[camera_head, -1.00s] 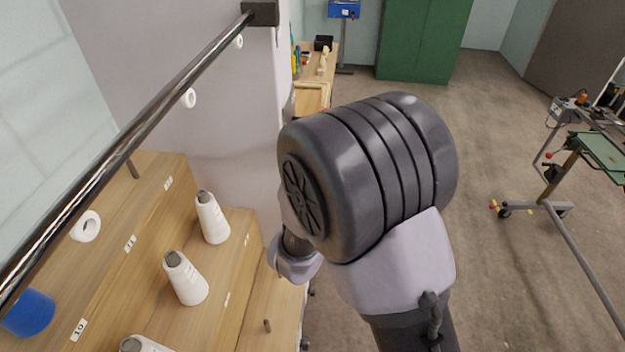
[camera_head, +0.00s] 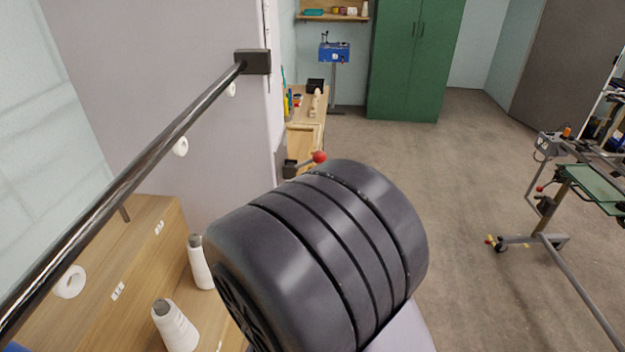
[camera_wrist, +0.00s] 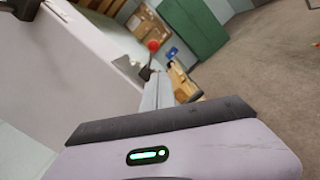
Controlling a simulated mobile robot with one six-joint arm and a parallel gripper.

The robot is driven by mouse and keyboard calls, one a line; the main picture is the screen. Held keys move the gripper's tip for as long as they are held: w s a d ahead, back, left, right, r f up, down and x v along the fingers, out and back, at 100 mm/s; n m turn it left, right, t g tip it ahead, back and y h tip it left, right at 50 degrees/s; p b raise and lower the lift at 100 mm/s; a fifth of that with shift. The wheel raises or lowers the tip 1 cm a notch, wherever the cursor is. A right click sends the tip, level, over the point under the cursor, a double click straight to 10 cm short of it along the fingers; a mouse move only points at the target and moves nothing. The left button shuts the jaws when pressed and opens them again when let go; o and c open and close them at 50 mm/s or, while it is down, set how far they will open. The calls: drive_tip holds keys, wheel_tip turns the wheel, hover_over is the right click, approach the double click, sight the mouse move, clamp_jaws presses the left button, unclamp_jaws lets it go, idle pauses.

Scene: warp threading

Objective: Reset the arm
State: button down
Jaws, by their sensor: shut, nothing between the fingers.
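My arm's large dark ribbed joint fills the lower middle of the head view and hides my gripper there. In the wrist view my gripper (camera_wrist: 158,92) shows beyond its pale housing with a green light. Its fingers are shut together with nothing between them. It points out into free air, towards a red knob and the green cabinet in the background.
White thread cones (camera_head: 175,325) stand on a stepped wooden rack (camera_head: 140,245) at lower left. A red knob (camera_head: 320,156) shows just past my arm.

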drive_tip(key=d+r+m+g+y+b, duration=0.3)
drive_tip(key=d+m+g, duration=0.45)
drive_tip(key=m, duration=1.25)
drive_tip(key=s+d+f+m+g, duration=0.1)
drive_tip(key=s+d+m+g, duration=0.1)
drive_tip(key=s+m, duration=0.4)
drive_tip(key=s+d+f+m+g+b, duration=0.1)
drive_tip(key=s+d+m+g, duration=0.2)
drive_tip(key=s, duration=1.1)
drive_tip(key=d+m, duration=0.2)
drive_tip(key=m, duration=0.2)
drive_tip(key=shift+s+d+f+y, duration=0.25)
drive_tip(key=shift+s+f+y, duration=0.05)
drive_tip(key=shift+s+f, duration=0.05)
